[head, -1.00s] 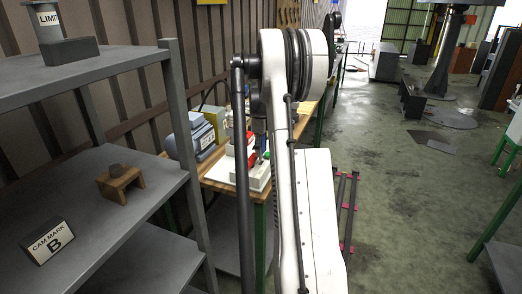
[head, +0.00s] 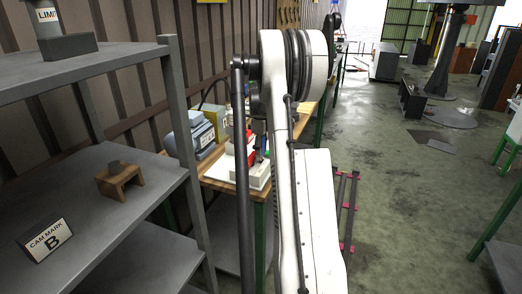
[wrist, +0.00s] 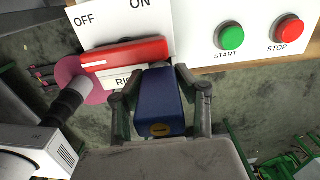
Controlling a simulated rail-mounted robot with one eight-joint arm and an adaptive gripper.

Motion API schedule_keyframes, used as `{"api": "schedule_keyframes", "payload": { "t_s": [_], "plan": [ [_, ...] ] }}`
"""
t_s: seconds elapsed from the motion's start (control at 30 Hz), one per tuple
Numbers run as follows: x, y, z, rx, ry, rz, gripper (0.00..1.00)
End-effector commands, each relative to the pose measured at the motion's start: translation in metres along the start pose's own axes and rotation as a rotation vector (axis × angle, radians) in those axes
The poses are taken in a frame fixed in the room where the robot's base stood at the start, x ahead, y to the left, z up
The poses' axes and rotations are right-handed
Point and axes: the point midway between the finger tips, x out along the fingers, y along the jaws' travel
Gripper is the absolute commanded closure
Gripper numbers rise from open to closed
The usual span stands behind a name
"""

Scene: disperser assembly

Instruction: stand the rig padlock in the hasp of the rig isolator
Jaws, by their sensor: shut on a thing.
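The rig padlock (wrist: 158,100) is a blue block with a round brass keyhole face, in the middle of the wrist view. My gripper (wrist: 160,92) is shut on it, one dark finger on each side. The rig isolator (wrist: 125,60) lies just beyond the padlock, with a red handle on a white panel marked OFF and ON. The padlock's far end overlaps the isolator's lower label, which is partly covered. I cannot make out the hasp or the shackle, nor tell whether they touch. In the head view my arm mostly hides the gripper; the isolator's red part (head: 250,157) shows beside it.
A green START button (wrist: 230,37) and a red STOP button (wrist: 288,29) sit right of the isolator. A grey-blue machine (head: 190,135) stands on the bench behind. A grey shelf (head: 100,235) at left holds a wooden block (head: 119,181) and a CAM MARK B sign (head: 46,240).

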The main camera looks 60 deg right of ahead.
Motion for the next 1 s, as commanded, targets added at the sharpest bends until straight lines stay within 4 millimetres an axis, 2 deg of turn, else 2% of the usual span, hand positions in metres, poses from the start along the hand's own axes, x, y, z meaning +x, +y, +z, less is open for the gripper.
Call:
{"api": "schedule_keyframes", "payload": {
  "t_s": [1.0],
  "plan": [
    [0.022, 0.000, 0.000, 0.000, 0.000, 0.000, 0.99]
  ]
}}
